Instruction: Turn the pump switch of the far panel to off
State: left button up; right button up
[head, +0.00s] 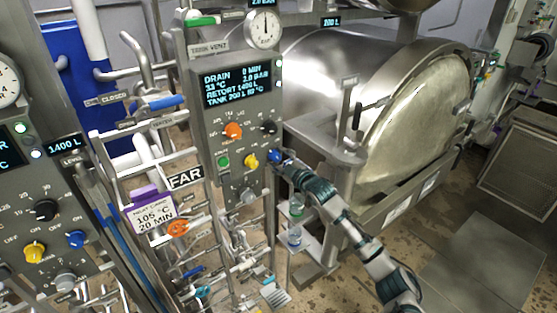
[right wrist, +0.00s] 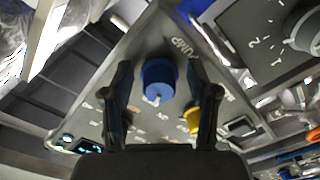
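The far panel (head: 237,125) is a grey box with a lit display, marked by a FAR sign (head: 186,177). Its pump switch is a blue knob (head: 273,156) at the panel's lower right, partly covered by my gripper in the head view. In the right wrist view the blue knob (right wrist: 158,75) stands beside the word PUMP, with a white mark on its lower edge. My right gripper (head: 281,163) is at the knob. In the right wrist view its open fingers (right wrist: 163,105) stand on either side of the knob, with a gap on both sides. My left gripper is not in view.
A yellow knob (head: 251,161) sits just left of the blue one, with an orange knob (head: 233,131) and black knob (head: 268,127) above. Another panel (head: 45,200) with a similar blue knob (head: 76,239) stands at left. The steel retort (head: 345,95) is behind, right.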

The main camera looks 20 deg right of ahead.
jog(key=v, duration=1.2)
